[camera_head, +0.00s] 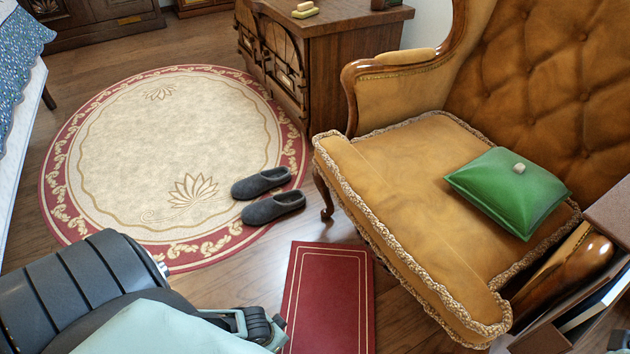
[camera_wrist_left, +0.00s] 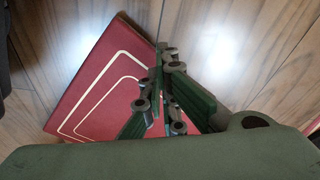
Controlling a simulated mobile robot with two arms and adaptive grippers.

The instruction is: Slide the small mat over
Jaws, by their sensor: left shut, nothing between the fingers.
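The small mat (camera_head: 323,290) is a red rectangle with a thin cream border line. It lies flat on the wood floor at the bottom centre of the head view, near the armchair's front. It also shows in the left wrist view (camera_wrist_left: 105,80), its edge running beside my fingers. My left gripper (camera_head: 262,325) is at the mat's left edge in the head view. In the left wrist view the gripper (camera_wrist_left: 162,55) is shut and empty, its tips over the mat's edge. I cannot tell whether they touch it. My right gripper is not in view.
A round cream and red rug (camera_head: 165,150) lies behind the mat, with two grey slippers (camera_head: 268,194) on its near right edge. A tan armchair (camera_head: 400,190) with a green cushion (camera_head: 508,192) stands at right. A wooden cabinet (camera_head: 310,60) is behind. Some bare floor (camera_head: 235,280) shows left of the mat.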

